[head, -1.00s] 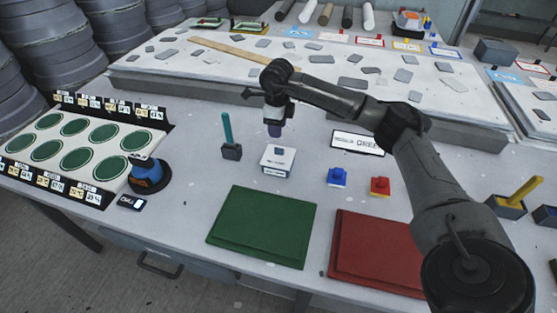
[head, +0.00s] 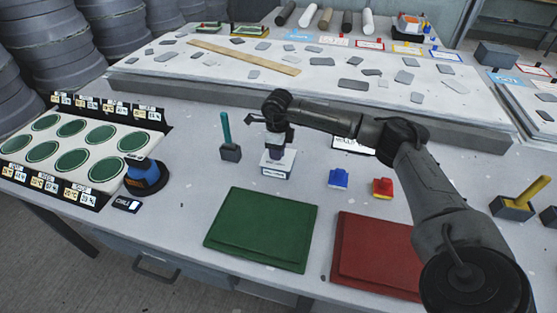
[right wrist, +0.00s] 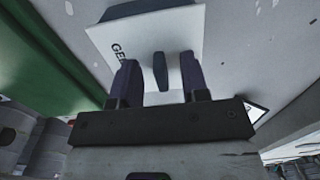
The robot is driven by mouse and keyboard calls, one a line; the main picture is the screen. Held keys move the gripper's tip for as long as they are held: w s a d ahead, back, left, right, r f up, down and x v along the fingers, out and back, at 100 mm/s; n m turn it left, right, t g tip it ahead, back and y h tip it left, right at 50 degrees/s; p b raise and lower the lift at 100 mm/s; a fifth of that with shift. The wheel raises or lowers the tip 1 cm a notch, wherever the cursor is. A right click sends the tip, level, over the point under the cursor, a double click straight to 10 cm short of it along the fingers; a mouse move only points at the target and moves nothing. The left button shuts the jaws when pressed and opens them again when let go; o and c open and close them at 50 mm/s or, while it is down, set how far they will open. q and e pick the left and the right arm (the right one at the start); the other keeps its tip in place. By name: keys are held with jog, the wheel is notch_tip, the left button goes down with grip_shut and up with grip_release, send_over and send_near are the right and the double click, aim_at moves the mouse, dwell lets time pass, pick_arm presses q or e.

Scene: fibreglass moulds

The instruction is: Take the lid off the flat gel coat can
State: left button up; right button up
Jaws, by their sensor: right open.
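The flat gel coat can (head: 277,170) is a low white square box with a label on its front, standing on the table behind the green panel. In the right wrist view its white top (right wrist: 135,38) shows, with part of the lettering "GEL". A dark upright knob (right wrist: 160,70) stands on the top. My right gripper (head: 276,150) points down right over the can. In the right wrist view its two fingers stand apart, one on each side of the knob, with gaps visible between. My left gripper is not in view.
A pot with a teal-handled tool (head: 230,151) stands just left of the can. Blue (head: 339,179) and red (head: 382,188) blocks sit to the right. Green (head: 262,228) and red (head: 375,255) panels lie in front. A blue-and-black round item (head: 145,176) is at left.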

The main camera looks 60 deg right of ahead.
jog(key=shift+c, duration=0.4)
grip_shut()
